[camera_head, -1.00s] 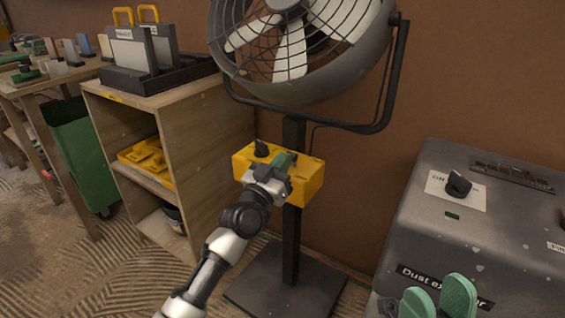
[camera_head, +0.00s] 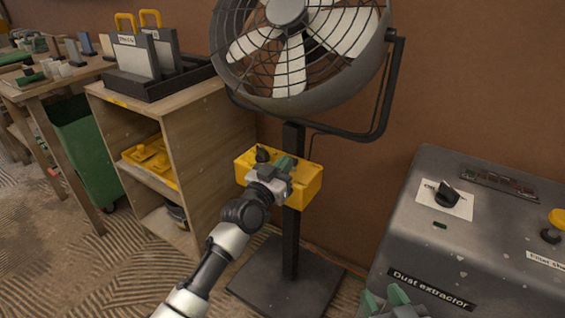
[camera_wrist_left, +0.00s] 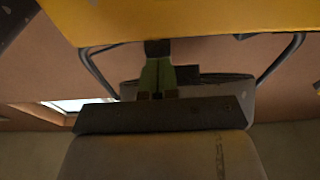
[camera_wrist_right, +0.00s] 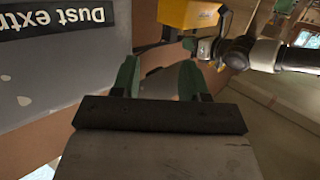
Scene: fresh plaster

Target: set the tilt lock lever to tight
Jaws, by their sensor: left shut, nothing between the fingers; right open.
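A yellow control box (camera_head: 308,186) sits on the fan's post, with a black pointed knob (camera_head: 262,154) on top. My left gripper (camera_head: 286,164) is at the box's top front, its green fingers shut and empty. In the left wrist view the shut fingers (camera_wrist_left: 157,72) point at a small dark part (camera_wrist_left: 157,47) below the yellow box (camera_wrist_left: 190,20); I cannot tell whether they touch it or whether it is the tilt lock lever. No lever marking is readable. My right gripper (camera_wrist_right: 158,78) is open and empty beside the dust extractor; its fingertips also show in the head view (camera_head: 385,301).
The fan (camera_head: 300,60) stands above the box on a dark base plate (camera_head: 285,277). The grey dust extractor (camera_head: 420,245) with a black dial (camera_head: 446,194) is at right. A wooden shelf (camera_head: 205,150) and green bin (camera_head: 90,160) stand at left.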

